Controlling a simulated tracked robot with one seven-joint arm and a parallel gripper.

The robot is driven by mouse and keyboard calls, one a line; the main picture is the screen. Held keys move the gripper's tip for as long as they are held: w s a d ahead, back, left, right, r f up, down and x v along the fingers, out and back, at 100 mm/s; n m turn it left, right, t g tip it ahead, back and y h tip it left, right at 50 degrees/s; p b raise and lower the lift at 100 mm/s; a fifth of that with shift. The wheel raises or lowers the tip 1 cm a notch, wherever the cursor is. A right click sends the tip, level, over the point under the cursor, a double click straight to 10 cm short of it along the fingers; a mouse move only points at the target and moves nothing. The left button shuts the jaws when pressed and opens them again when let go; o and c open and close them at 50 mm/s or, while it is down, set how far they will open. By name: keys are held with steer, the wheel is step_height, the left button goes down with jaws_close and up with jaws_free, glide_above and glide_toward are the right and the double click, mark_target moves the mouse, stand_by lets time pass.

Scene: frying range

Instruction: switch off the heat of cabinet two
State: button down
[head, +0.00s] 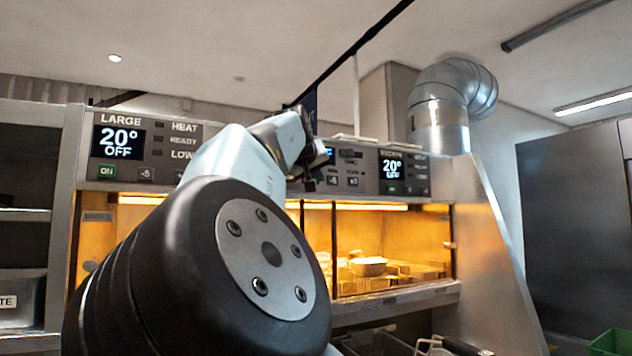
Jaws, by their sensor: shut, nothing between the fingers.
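A row of control panels runs above the lit, glass-fronted heated cabinet (392,218). The left panel (162,143) is headed LARGE and reads 20° OFF, with a green ON button (107,172) and a -5 button. The middle panel (350,168) is mostly hidden behind my arm; only a sliver of its lit display and a few buttons show. The right panel (417,175) also reads 20° OFF, with small buttons below. No cabinet number is readable. My gripper (312,180) is shut and empty, in front of the middle panel; whether it touches cannot be told.
Food trays (368,266) sit inside the warm cabinet. A metal duct (440,105) rises at its right end beside a sloping steel side panel (500,260). A green crate (611,342) is at lower right. My arm blocks the lower left and centre.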

steer(key=shift+s+d, duration=0.25)
steer(key=shift+s, duration=0.4)
steer(key=shift+s+d, duration=0.3)
steer(key=shift+s, duration=0.3)
steer(key=shift+s+d, duration=0.25)
steer(key=shift+s, duration=0.4)
steer(key=shift+s, duration=0.15)
